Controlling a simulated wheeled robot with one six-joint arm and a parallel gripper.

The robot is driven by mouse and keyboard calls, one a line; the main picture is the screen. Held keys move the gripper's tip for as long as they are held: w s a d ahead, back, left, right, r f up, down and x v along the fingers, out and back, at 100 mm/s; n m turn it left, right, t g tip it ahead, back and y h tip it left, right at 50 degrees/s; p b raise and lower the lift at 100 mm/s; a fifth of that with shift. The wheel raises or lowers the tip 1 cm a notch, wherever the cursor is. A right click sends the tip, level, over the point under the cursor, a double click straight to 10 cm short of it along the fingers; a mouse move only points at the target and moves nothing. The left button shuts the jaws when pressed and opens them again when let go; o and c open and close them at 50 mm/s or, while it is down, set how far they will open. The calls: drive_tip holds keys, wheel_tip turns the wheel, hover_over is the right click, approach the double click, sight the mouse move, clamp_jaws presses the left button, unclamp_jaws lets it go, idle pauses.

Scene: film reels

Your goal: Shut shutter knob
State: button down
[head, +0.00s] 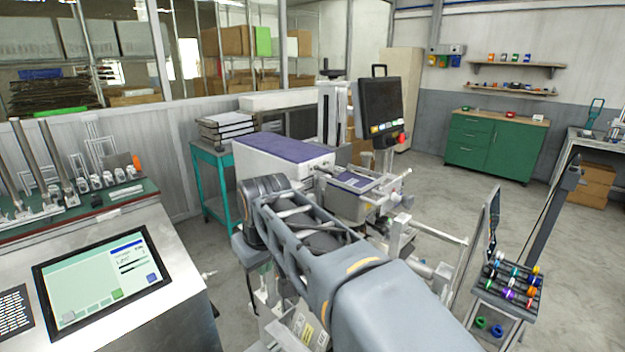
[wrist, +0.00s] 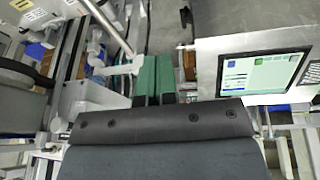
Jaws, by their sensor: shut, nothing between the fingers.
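I cannot surely tell which part is the shutter knob. A small pale peg (head: 209,274) sticks out from the side of the steel console; it also shows in the wrist view (wrist: 183,47), ahead and to the right of my fingertips. A white jointed part (wrist: 96,52) of a machine stands to the left of the fingers. My gripper (wrist: 155,60) is shut, its two green fingers side by side with nothing between them. In the head view my arm hides the gripper.
The steel console (head: 165,275) with a lit touchscreen (head: 105,280) stands on the left. A machine with a purple top (head: 285,147) stands behind my arm. A rack of coloured parts (head: 508,280) is at the right. Open floor (head: 440,205) lies beyond the machine.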

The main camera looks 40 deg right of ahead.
drive_tip(key=w+d+r+p, duration=0.1)
drive_tip(key=w+d+r, duration=0.3)
drive_tip(key=r, duration=0.6)
drive_tip(key=h+p, duration=0.1)
drive_tip(key=p, duration=0.1)
approach(307, 196)
drive_tip(key=a+x, duration=0.1)
drive_tip(key=x, duration=0.5)
drive_tip(key=shift+d+f+b, duration=0.3)
drive_tip(key=shift+d+f, duration=0.05)
drive_tip(key=shift+d, duration=0.1)
drive_tip(key=shift+w, duration=0.15)
wheel_tip(307, 196, down, 4)
drive_tip(key=b, duration=0.2)
drive_tip(key=shift+b, duration=0.4)
